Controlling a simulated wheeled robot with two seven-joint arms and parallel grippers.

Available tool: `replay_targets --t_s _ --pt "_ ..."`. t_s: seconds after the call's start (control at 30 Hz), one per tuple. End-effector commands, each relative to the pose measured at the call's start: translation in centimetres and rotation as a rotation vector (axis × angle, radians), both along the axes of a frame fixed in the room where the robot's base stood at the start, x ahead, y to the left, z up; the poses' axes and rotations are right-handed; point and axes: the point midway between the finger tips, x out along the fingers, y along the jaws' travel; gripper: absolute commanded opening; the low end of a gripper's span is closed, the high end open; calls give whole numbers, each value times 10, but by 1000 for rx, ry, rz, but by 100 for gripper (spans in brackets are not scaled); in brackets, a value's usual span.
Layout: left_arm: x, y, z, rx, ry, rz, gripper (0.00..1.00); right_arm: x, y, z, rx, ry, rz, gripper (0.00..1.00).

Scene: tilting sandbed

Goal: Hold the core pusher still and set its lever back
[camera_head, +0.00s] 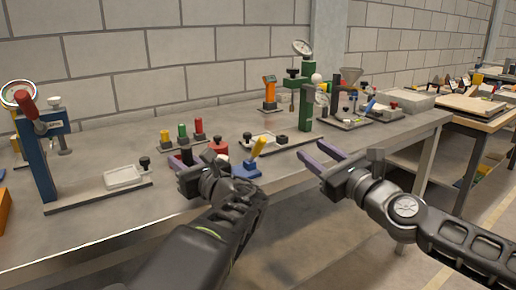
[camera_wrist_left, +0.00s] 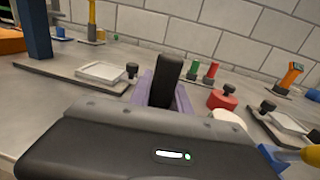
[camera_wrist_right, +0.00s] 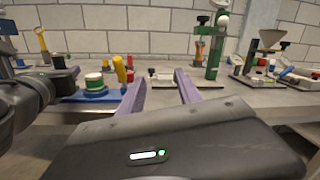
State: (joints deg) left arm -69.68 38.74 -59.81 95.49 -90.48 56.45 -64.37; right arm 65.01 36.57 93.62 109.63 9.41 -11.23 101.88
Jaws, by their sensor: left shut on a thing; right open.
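The core pusher appears to be the blue base (camera_head: 244,172) with a yellow lever (camera_head: 258,146), just right of my left gripper. The lever leans up to the right in the head view. My right gripper (camera_head: 320,160) is open and empty, at the bench's front edge, right of the pusher.
A red pot (camera_head: 218,148) with a black knob and a rack of coloured plugs (camera_head: 183,141) stand behind my left gripper. A board with a white tray (camera_head: 124,177) lies left. A green stand (camera_head: 306,100) rises behind my right gripper. The front bench top is clear.

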Motion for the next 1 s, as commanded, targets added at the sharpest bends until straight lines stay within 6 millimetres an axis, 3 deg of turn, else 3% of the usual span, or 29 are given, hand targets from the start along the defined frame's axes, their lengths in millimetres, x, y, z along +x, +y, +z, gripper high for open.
replay_targets --t_s 0.1,0.3,0.77,1.0 --pt "0 0 0 0 0 0 0 -22 31 0 59 98 147 41" --pt "0 0 0 0 0 0 0 -37 48 -10 73 162 240 41" --pt "0 0 0 0 0 0 0 -33 51 -10 71 162 241 41" --pt "0 0 0 0 0 0 0 -18 69 -10 70 160 244 41"
